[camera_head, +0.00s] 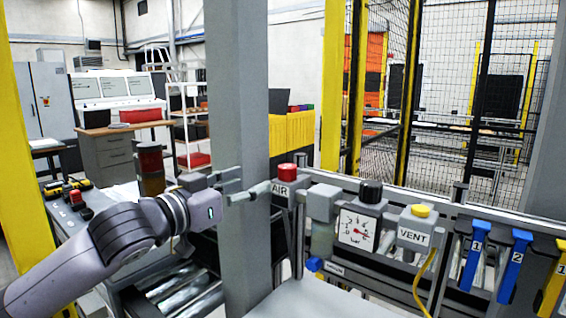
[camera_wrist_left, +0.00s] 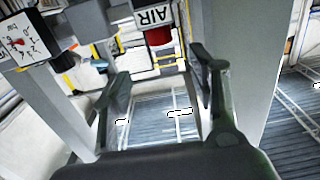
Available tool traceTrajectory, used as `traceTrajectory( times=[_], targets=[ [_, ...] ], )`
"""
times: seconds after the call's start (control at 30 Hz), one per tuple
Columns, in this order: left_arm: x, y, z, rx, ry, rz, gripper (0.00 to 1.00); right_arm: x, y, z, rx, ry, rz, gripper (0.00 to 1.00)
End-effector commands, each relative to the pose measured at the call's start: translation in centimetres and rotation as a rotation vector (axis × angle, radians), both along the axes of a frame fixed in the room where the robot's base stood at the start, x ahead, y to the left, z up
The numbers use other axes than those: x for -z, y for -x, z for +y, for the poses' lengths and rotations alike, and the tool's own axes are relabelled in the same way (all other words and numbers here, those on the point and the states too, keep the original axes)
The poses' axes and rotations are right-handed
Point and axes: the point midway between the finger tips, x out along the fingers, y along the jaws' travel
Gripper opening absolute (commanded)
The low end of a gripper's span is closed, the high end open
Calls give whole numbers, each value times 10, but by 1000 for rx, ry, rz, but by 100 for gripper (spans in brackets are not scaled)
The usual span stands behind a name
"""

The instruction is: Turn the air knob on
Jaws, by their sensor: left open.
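The air knob (camera_head: 287,171) is a red cap on top of a grey block labelled AIR (camera_head: 281,189), in the middle of the head view. In the left wrist view the red knob (camera_wrist_left: 158,36) shows upside down below its AIR label, beyond the fingertips. My left gripper (camera_head: 252,181) is open, just left of the AIR block in the head view, with its lower finger near the block. In the wrist view its two fingers (camera_wrist_left: 160,70) are spread with nothing between them; the knob appears past their tips. Whether a finger touches the block I cannot tell. My right gripper is not in view.
A pressure gauge (camera_head: 357,231) with a black knob (camera_head: 371,191) and a yellow-capped VENT block (camera_head: 413,231) stand right of the AIR block. Blue levers (camera_head: 474,256) are farther right. A grey post (camera_head: 238,90) rises close behind my left gripper in the picture.

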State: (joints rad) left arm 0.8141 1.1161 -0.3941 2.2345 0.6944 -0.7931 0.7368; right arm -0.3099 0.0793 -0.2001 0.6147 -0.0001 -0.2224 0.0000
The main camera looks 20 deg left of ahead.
Motion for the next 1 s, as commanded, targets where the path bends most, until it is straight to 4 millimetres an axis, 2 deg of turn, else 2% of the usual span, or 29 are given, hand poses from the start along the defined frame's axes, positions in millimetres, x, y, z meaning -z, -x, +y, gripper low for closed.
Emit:
traceTrajectory(
  times=[0.03, 0.3, 0.5, 0.7, 1.0],
  targets=[
    [-5, -11, -5, 3, 6, 0, 54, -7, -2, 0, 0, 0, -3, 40],
    [-4, -66, -24, 1, 3, 0, 54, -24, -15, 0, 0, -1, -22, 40],
    [-2, -96, -35, 0, 2, 2, 54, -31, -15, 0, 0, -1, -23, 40],
    [-1, -110, -39, 0, -2, -1, 54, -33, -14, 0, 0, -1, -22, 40],
    [0, -111, -40, 0, -2, -1, 53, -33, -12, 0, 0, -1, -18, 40]
  ],
)
